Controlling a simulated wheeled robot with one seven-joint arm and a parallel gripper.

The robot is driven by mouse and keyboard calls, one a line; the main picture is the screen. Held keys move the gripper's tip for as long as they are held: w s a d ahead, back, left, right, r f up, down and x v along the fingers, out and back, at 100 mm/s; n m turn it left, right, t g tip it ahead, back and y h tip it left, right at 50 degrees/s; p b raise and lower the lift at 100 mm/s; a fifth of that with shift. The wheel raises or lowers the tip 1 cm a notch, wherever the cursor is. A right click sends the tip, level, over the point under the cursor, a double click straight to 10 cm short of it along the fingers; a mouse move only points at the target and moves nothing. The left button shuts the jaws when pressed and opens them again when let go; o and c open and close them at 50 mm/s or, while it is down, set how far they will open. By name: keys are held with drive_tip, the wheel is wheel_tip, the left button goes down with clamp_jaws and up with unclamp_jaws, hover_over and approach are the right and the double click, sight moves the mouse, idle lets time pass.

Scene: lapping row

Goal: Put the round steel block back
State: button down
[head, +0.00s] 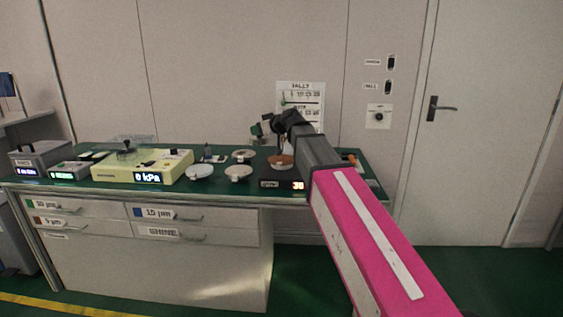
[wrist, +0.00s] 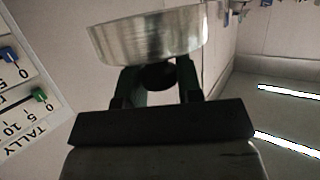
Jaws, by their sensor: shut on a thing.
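The round steel block (wrist: 150,36) is a thick, brushed, silvery disc with a dark knob (wrist: 157,76) on one face, seen in the wrist view. My gripper (wrist: 158,84) is shut on that knob, with a dark green finger on either side. The disc is beyond the fingertips and clear of any surface in that view. In the head view my gripper (head: 260,131) is raised above the back of the green bench, left of the tally sheet. The block is small and hard to make out there.
On the green bench (head: 215,188) stand pale round plates (head: 200,171), (head: 238,172), (head: 243,154), a cream unit (head: 140,167) reading 0 kPa and a black unit (head: 283,181) reading 30, with a copper-coloured disc (head: 281,162) on it. A tally sheet (head: 300,96) hangs behind.

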drive_tip(key=w+d+f, duration=0.4)
drive_tip(key=w+d, duration=0.1)
drive_tip(key=w+d+f, duration=0.2)
drive_tip(key=w+d, duration=0.1)
drive_tip(key=shift+d+f, duration=0.25)
drive_tip(key=shift+f, duration=2)
drive_tip(key=shift+f, duration=0.1)
drive_tip(key=c, duration=0.8)
unclamp_jaws()
drive_tip(key=shift+f, duration=0.1)
